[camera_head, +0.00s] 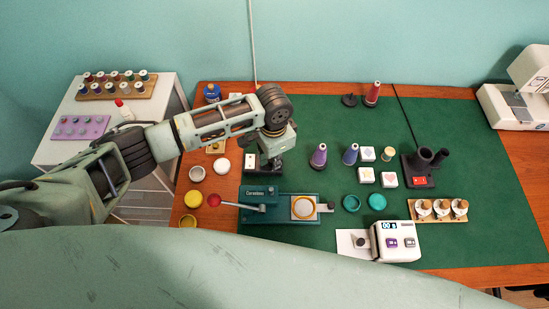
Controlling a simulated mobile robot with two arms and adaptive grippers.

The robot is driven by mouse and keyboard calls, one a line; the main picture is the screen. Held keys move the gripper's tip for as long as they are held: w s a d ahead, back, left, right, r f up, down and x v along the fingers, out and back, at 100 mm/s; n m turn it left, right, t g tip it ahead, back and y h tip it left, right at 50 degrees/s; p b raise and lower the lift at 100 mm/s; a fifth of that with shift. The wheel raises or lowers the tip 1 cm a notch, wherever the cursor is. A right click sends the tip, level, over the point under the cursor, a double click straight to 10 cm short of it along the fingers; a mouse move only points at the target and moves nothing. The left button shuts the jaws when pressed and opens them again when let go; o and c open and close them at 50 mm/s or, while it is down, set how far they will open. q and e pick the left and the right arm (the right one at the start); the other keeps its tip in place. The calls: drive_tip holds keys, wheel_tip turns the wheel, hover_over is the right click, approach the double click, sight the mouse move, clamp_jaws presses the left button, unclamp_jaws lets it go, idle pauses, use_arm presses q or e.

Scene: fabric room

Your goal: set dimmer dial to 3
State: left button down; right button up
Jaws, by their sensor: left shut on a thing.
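My left arm reaches in from the left, and my left gripper (268,161) points down at the left part of the green mat. It is shut, low over a small pale plate (249,161) whose edge shows beside the fingers. The dimmer dial is most likely what sits between the fingers, but the gripper covers it. I cannot read any number or pointer mark on it. My right gripper is not in view.
A teal press (262,214) stands just in front of the gripper. Small jars and lids (197,173) lie to the left. A white device with a display (397,242) is at the front. The mat's right side (490,200) is clear.

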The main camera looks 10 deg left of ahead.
use_arm(q)
drive_tip(key=shift+w+a+r, duration=0.25)
drive_tip(key=shift+w+a, duration=0.15)
drive_tip(key=shift+w, duration=0.05)
drive_tip(key=shift+m+p, duration=0.3)
drive_tip(key=shift+m, duration=0.3)
drive_tip(key=m, duration=0.4)
drive_tip(key=shift+p, duration=0.3)
drive_tip(key=m, duration=0.6)
drive_tip(key=shift+m, duration=0.3)
drive_tip(key=c, duration=1.4)
unclamp_jaws()
drive_tip(key=shift+d+f, duration=0.2)
drive_tip(key=shift+d, duration=0.05)
drive_tip(key=shift+s, duration=0.15)
drive_tip(key=shift+r, duration=0.1)
